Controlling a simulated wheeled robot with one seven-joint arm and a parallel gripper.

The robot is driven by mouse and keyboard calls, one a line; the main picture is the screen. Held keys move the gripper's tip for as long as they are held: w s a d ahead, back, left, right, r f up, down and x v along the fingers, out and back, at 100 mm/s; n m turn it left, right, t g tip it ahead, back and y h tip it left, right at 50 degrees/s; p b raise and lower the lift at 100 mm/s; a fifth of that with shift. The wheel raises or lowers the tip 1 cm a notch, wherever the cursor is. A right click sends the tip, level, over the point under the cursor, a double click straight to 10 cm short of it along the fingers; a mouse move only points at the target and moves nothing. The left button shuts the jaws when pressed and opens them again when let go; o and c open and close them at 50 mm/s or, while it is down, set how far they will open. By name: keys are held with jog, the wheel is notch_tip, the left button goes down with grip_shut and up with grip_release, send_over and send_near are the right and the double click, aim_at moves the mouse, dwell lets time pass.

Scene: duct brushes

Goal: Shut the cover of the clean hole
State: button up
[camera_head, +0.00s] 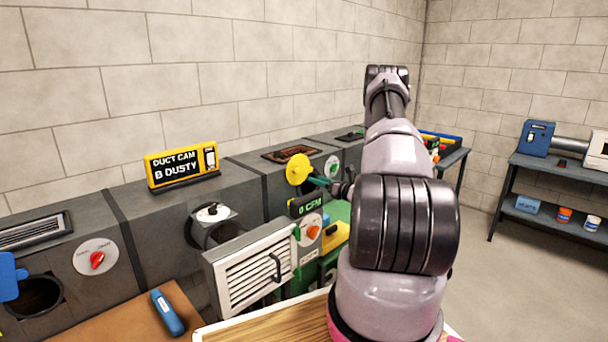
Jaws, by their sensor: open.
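A yellow round cover (298,168) stands raised at the front of the right duct; any hole behind it is hidden. A round hole (205,233) in the middle duct is partly open, with a white cover (213,212) with a dark knob tilted up above it. At the far left, a dark round hole (38,296) is uncovered, with a blue cover (8,280) swung aside. A yellow sign (182,165) reads "DUCT CAM B DUSTY". My gripper (326,184), mostly hidden by my arm, is open beside the yellow cover; contact cannot be told.
A louvred white grille (250,265) with a black handle stands before the ducts. A red dial (97,259) and an orange dial (313,232) are nearby. A blue tool (167,313) lies on a brown board (125,318). A shelf bench (555,172) stands right, beyond open floor.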

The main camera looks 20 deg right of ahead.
aim_at(298, 172)
jog(key=x, duration=0.9)
jog(key=shift+w+a, duration=0.2)
jog(key=shift+w, duration=0.15)
grip_shut()
dwell(0.9)
